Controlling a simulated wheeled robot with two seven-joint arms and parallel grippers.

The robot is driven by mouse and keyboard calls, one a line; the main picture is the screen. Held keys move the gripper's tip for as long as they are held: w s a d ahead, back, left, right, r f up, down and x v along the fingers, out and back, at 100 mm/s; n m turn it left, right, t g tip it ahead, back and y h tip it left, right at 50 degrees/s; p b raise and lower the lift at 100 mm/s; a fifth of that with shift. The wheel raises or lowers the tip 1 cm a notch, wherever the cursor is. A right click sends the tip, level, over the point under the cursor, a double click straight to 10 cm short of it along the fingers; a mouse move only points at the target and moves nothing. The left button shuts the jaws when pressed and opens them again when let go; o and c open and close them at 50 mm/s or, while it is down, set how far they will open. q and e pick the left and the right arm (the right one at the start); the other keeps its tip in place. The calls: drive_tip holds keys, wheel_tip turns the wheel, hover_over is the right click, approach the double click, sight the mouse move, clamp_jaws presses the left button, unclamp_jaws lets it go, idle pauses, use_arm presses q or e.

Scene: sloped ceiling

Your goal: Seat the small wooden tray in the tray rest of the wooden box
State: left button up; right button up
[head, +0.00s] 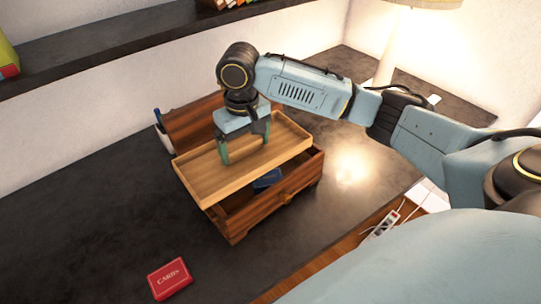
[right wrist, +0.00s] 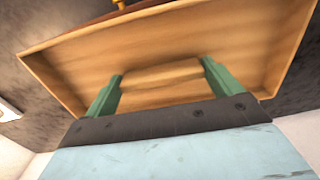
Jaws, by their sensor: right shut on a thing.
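The small wooden tray (head: 208,181), light in colour and shallow, is over the wooden box (head: 283,191). My right gripper (head: 245,147) is shut on a raised wooden piece in the tray's middle. In the right wrist view the green fingers (right wrist: 161,84) sit on both sides of that piece, and the tray (right wrist: 230,38) fills much of the picture. The tray overhangs the box's left and front and looks turned slightly against it. The box is open, with its lid (head: 190,122) raised at the back. The tray hides the tray rest. My left gripper is out of view.
A dark blue item (head: 268,179) lies inside the box. A red card box (head: 169,279) lies on the dark desk at the front. A cup with pens (head: 163,135) stands behind left, and a lit lamp (head: 392,40) at the back right. The desk's left side is clear.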

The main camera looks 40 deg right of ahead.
sight(260, 138)
drive_tip(key=d, duration=0.1)
drive_tip(key=d+f+p, duration=0.1)
drive_tip(key=d, duration=0.1)
drive_tip(key=w+d, duration=0.1)
drive_tip(key=shift+w+d+f+p, duration=0.1)
drive_tip(key=shift+d+f+p, duration=0.2)
drive_tip(key=shift+d+f, duration=0.1)
wheel_tip(260, 138, down, 9)
drive_tip(key=shift+w+f+b, duration=0.1)
drive_tip(key=shift+b, duration=0.35)
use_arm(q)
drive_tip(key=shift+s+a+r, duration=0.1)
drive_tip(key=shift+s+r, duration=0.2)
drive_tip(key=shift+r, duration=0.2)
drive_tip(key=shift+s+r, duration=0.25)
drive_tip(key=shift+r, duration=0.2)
use_arm(e)
drive_tip(key=o, duration=0.9)
drive_tip(key=shift+f, duration=0.1)
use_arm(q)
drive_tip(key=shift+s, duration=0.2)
use_arm(e)
drive_tip(key=shift+o, duration=0.2)
